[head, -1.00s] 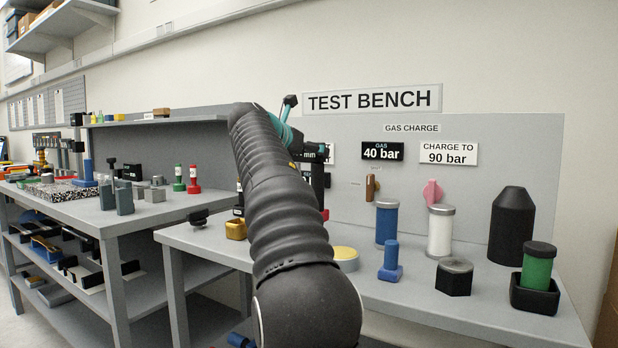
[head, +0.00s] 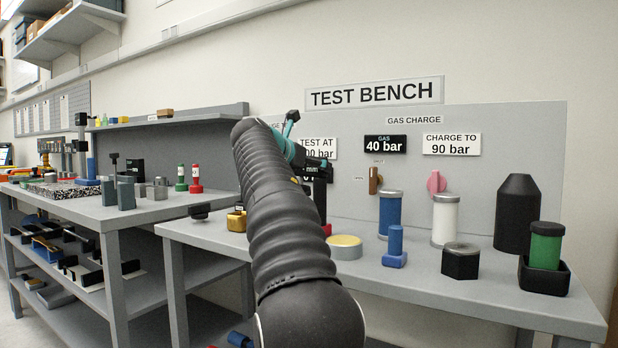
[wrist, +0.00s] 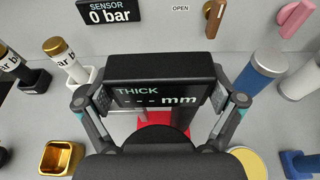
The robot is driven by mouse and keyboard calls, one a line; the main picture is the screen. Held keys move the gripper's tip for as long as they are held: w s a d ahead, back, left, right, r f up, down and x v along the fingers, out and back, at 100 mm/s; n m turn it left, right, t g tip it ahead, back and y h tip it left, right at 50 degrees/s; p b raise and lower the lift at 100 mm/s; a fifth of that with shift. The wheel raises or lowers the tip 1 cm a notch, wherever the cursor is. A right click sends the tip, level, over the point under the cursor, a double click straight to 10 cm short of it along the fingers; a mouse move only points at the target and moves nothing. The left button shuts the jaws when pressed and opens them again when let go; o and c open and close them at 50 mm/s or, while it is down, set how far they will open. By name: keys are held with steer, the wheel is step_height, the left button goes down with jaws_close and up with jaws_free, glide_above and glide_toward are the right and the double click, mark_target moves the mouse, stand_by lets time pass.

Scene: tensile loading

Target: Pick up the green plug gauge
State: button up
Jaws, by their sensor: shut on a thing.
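A small green upright piece (head: 181,178), which looks like the green plug gauge, stands on the left bench beside a similar red one (head: 195,179). My gripper (wrist: 155,96) is at the test bench, well to the right of it. The gripper is shut on a black thickness gauge (wrist: 158,66), whose display reads "THICK --- mm", with one finger at each side. A red part (wrist: 150,118) shows below the gauge. In the head view my arm hides much of the gripper. The green plug gauge is not in the wrist view.
On the test bench stand a gold tray (wrist: 60,158), a yellow-topped disc (head: 345,246), a blue block (head: 395,248), blue (head: 390,215) and white (head: 445,220) cylinders, a black hex block (head: 460,262) and a green cylinder (head: 546,247) in a black holder. A gap separates the benches.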

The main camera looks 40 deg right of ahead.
steer(key=shift+r, duration=0.15)
steer(key=o, duration=1.5)
steer(key=shift+f, duration=0.2)
steer(key=shift+c, duration=0.2)
steer(key=shift+r, duration=0.2)
steer(key=v, duration=1.2)
steer(key=shift+p, duration=0.4)
steer(key=shift+a+f, duration=0.1)
